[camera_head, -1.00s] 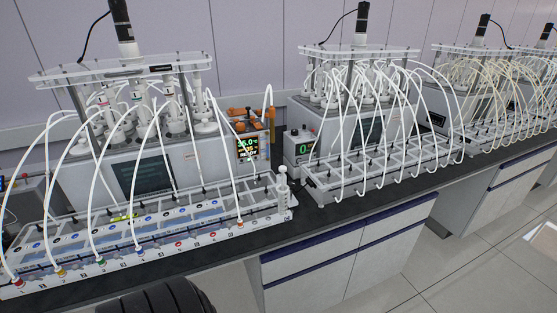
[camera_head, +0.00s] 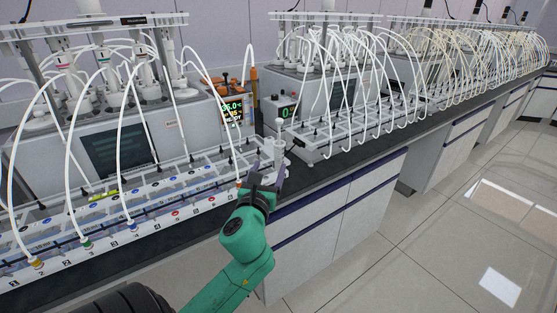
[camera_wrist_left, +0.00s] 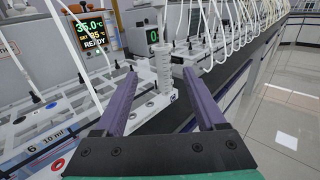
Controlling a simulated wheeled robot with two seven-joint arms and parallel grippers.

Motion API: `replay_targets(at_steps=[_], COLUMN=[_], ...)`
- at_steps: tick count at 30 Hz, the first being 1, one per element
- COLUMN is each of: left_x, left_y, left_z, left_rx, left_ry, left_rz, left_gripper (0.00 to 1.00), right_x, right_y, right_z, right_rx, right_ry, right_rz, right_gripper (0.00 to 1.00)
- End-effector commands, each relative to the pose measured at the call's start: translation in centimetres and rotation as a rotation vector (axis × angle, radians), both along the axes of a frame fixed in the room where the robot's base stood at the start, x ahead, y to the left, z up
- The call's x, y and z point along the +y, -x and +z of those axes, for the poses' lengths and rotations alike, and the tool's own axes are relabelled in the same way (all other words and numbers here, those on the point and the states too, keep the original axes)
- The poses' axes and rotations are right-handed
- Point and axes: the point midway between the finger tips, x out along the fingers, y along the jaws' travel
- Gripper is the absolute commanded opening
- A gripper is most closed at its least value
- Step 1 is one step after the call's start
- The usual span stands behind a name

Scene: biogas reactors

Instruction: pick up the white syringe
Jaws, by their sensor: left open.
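The white syringe (camera_head: 280,137) stands upright at the right end of the near white rack (camera_head: 205,197), close to the bench edge. It also shows in the left wrist view (camera_wrist_left: 163,62), between and beyond the fingertips. My left gripper (camera_head: 270,163) is open, with purple fingers pointing toward the syringe. In the left wrist view the open fingers (camera_wrist_left: 160,76) lie to either side of the syringe's line, with nothing gripped. The gripper partly covers the syringe's lower part in the head view. My right gripper is not in view.
White tubes (camera_head: 122,150) arch over the near rack, left of the gripper. A display box (camera_head: 231,112) and orange parts stand behind it. A second reactor rack (camera_head: 350,135) is to the right. Dark bench top (camera_head: 325,172) is bare between the racks.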

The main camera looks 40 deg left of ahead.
Motion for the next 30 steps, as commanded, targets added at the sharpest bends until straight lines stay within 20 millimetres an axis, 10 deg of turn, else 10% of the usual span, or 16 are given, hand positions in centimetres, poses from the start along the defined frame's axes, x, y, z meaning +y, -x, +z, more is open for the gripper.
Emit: replay_targets(at_steps=[15,24,30], left_x=[4.6,5.2,5.2], left_y=[-9.2,-10.5,-10.5], left_z=[0.2,0.0,0.0], left_rx=[-0.003,0.0,0.0], left_ry=[0.009,0.007,0.007], left_rz=[0.0,-0.003,-0.003], left_gripper=[0.72,0.72,0.0], right_x=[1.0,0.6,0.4], right_y=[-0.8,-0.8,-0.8], right_z=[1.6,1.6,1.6], right_rx=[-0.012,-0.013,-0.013], right_ry=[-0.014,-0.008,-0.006], right_rz=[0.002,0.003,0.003], right_gripper=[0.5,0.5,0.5])
